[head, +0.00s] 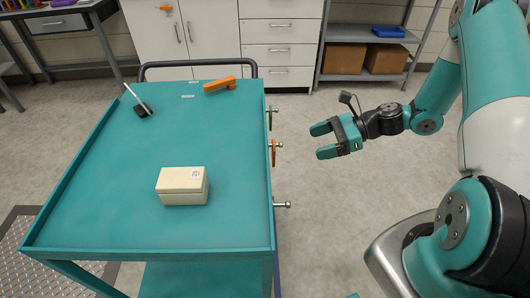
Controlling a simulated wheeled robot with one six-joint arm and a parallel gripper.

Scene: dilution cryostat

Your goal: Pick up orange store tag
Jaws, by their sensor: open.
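A flat orange tag (273,153) hangs from a metal peg on the right side of the teal cart (105,185). It shows nearly edge-on, so its face and any lettering cannot be read. My gripper (322,141) is to the right of the cart, its two teal fingers pointing left toward the orange tag. The fingers are apart with nothing between them, and there is a clear gap between them and the tag.
A green tag (269,118) hangs on a peg farther back, and a nearer peg (283,205) is bare. On the cart are a cream box (183,186), an orange tool (220,84) and a black-ended rod (142,109). Floor right of the cart is clear.

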